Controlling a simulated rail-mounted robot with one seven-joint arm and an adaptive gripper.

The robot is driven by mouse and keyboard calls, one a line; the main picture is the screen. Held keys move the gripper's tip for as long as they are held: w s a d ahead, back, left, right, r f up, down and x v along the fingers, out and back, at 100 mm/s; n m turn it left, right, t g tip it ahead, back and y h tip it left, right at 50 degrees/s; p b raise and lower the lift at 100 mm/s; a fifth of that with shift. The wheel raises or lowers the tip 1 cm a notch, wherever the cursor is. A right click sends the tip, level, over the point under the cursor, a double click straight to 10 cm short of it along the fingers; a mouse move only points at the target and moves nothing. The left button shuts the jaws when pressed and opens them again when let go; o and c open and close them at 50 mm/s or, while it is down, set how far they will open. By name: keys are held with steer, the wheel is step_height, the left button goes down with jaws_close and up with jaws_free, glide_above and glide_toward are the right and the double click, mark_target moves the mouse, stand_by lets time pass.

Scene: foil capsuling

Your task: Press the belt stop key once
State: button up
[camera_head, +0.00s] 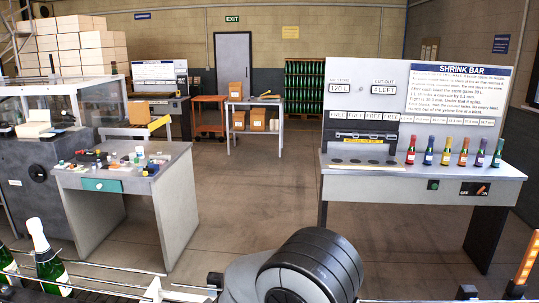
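No key marked as a belt stop can be made out in this view. A belt with metal guide rails (120,268) runs along the bottom edge, with green foil-topped bottles (47,258) standing at its left end. A large dark, ribbed, rounded part, which looks like a joint of my arm, fills the bottom middle and hides part of the belt. My gripper is out of view.
The shrink bar bench (420,180) stands at right with several small coloured bottles, a small green button (433,184) and an OFF/ON switch (474,189). A cluttered grey table (175,165) stands at left. The floor between (250,200) is clear.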

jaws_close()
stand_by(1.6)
